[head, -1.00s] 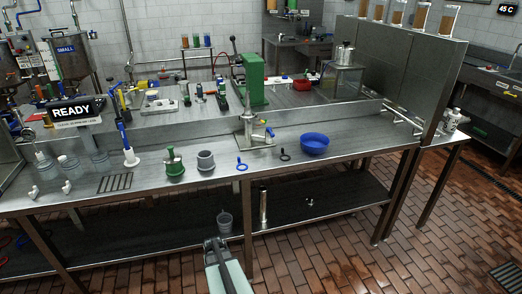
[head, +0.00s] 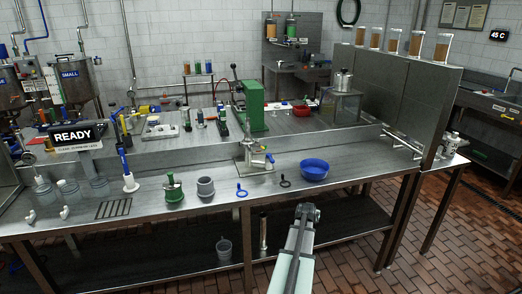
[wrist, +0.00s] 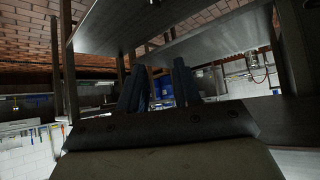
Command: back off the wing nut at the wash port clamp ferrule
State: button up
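I cannot make out the wing nut or tell which fitting is the wash port clamp ferrule. A metal fitting with a blue lever (head: 269,158) stands at the front of the bench below the green press (head: 255,106). Pale pipe stubs (head: 400,146) show at the right panel, and a small silver fitting (head: 450,143) stands at the bench's right end. My gripper (head: 307,209) is in front of the bench's front edge, apart from all of these. In the wrist view, the two dark fingers (wrist: 159,85) stand apart with nothing seen held between them.
A blue bowl (head: 314,170), a black ring tool (head: 284,182) and a blue ring tool (head: 241,190) lie near the bench's front edge. A grey cup (head: 205,187) and a green-topped pot (head: 174,190) stand left. A lower shelf (head: 345,222) runs beneath. The tiled floor at right is open.

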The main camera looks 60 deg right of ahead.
jog(key=s+d+r+m+g+h, duration=0.1)
jog(key=s+d+r+m+h, duration=0.1)
jog(key=s+d+r, duration=0.35)
jog(key=s+d+r+m+h, duration=0.1)
jog(key=s+d+r, duration=0.1)
jog(key=s+r, duration=0.55)
jog(key=w+a+r+m+t+h, duration=0.1)
jog(key=w+a+r+m+t, duration=0.1)
jog(key=w+r, duration=0.35)
jog(key=w+a+r+m+t, duration=0.1)
jog(key=w+a+r+m, duration=0.15)
jog(key=w, duration=0.55)
jog(key=w+a+r+m+t+h, duration=0.1)
jog(key=w+a+r+t, duration=0.15)
jog(key=w, duration=0.45)
jog(key=m+t+y, duration=0.1)
jog(key=m+t, duration=0.5)
jog(key=m, duration=0.2)
send_near(261, 147)
jog(key=shift+m, duration=0.25)
jog(key=x, duration=0.9)
jog(key=shift+w+d+f, duration=0.1)
jog(key=shift+w, duration=0.1)
jog(key=shift+c, duration=0.3)
grip_shut()
